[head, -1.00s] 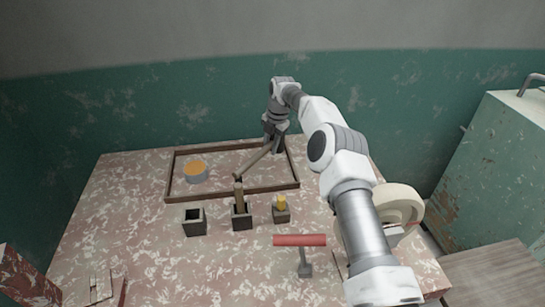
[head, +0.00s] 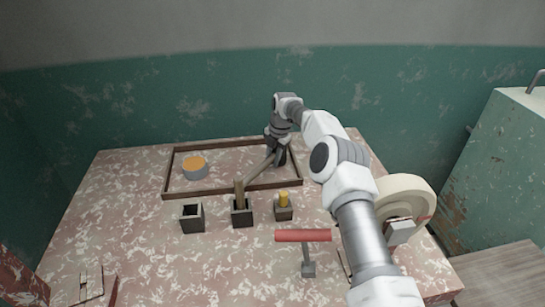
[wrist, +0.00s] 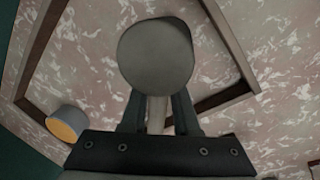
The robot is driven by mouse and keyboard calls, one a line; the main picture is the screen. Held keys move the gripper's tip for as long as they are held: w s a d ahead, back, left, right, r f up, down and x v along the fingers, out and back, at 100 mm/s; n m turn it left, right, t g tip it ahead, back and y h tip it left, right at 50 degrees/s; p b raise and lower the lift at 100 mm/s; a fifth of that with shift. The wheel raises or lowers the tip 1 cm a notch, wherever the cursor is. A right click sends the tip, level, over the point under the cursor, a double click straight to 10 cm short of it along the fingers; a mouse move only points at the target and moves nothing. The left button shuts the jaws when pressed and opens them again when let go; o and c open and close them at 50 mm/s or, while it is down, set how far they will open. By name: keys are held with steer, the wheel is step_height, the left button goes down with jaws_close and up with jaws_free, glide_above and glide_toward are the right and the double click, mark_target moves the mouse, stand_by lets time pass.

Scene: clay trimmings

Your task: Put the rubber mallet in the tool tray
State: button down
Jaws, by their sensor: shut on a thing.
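The rubber mallet has a dark grey round head (wrist: 155,57) and a wooden handle (head: 259,165). My gripper (head: 276,143) is shut on the handle, just behind the head in the wrist view (wrist: 157,108). The handle slants down to the left. The tool tray is a low rectangle with a dark brown rim (head: 168,172) at the back of the table; its rim also shows in the wrist view (wrist: 228,45). The mallet is over the tray's right part. I cannot tell whether it touches the tray.
A grey round tin with an orange top (head: 195,168) sits in the tray's left part. In front stand an empty dark holder (head: 192,218), one with a wooden handle (head: 242,215) and one with a yellow-topped item (head: 284,208). A red-topped stand (head: 303,236) is nearer.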

steer(key=shift+f, duration=0.6)
stand_by(0.4)
steer(key=c, duration=0.6)
jaws_free()
